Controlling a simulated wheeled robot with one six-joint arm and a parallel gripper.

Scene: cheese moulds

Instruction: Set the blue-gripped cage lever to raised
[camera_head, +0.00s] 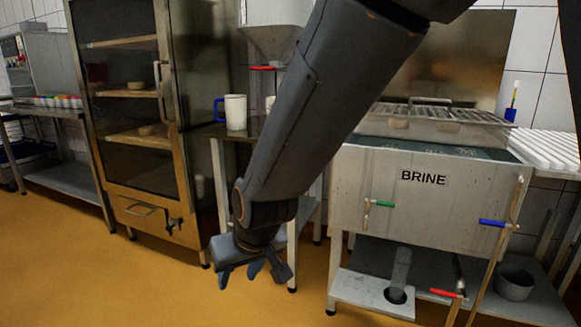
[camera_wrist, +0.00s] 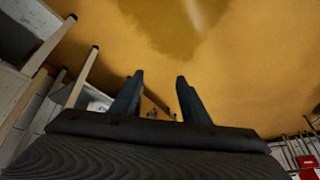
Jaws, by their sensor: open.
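The blue-gripped lever (camera_head: 494,223) is at the right front of the tank marked BRINE (camera_head: 345,190). Its blue grip points left, nearly level, from an upright rod at the tank's right edge. A wire cage or rack (camera_head: 440,113) lies across the top of the tank, with pale rounds under it. My gripper (camera_head: 253,273) is open and empty, pointing down in front of the side table, well left of the lever and lower. In the wrist view its two fingers (camera_wrist: 160,76) are apart over bare floor. The lever is not recognisable there.
A green-handled tap (camera_head: 383,204) is on the tank front. A red-handled lever (camera_head: 447,293) is low at the right, near a grey bucket (camera_head: 514,283). A drain pipe (camera_head: 400,268) stands below the tank. A glass-doored cabinet (camera_head: 125,100) stands left. The floor (camera_head: 170,285) in front is clear.

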